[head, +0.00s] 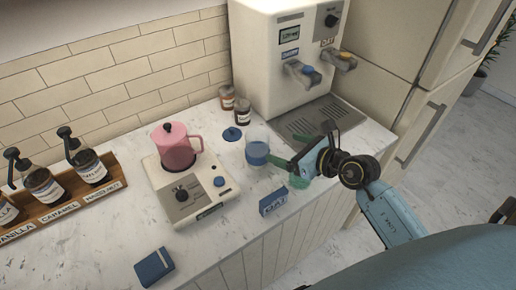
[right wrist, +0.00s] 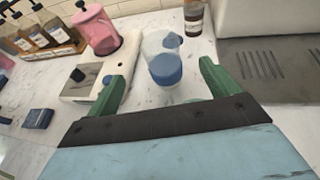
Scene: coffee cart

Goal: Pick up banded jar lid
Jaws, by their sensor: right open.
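A round blue lid with a small knob (head: 232,134) lies on the counter, left of and behind a clear jar (head: 257,152) whose lower part is blue. In the right wrist view the jar (right wrist: 165,69) is between and beyond my fingers, and the blue lid (right wrist: 172,40) shows behind or through its clear upper part. My right gripper (head: 289,172) has green fingers, is open and empty, and is to the right of the jar; its fingers (right wrist: 160,84) are spread in the right wrist view. I cannot tell which lid is banded. My left gripper is not in view.
A pink pot (head: 174,149) stands on a white burner (head: 206,202) left of the jar. Small brown bottles (head: 242,112) stand behind. A blue box (head: 273,202) is near the counter's front edge. The coffee machine (head: 282,55) and drip tray (head: 322,112) are behind right.

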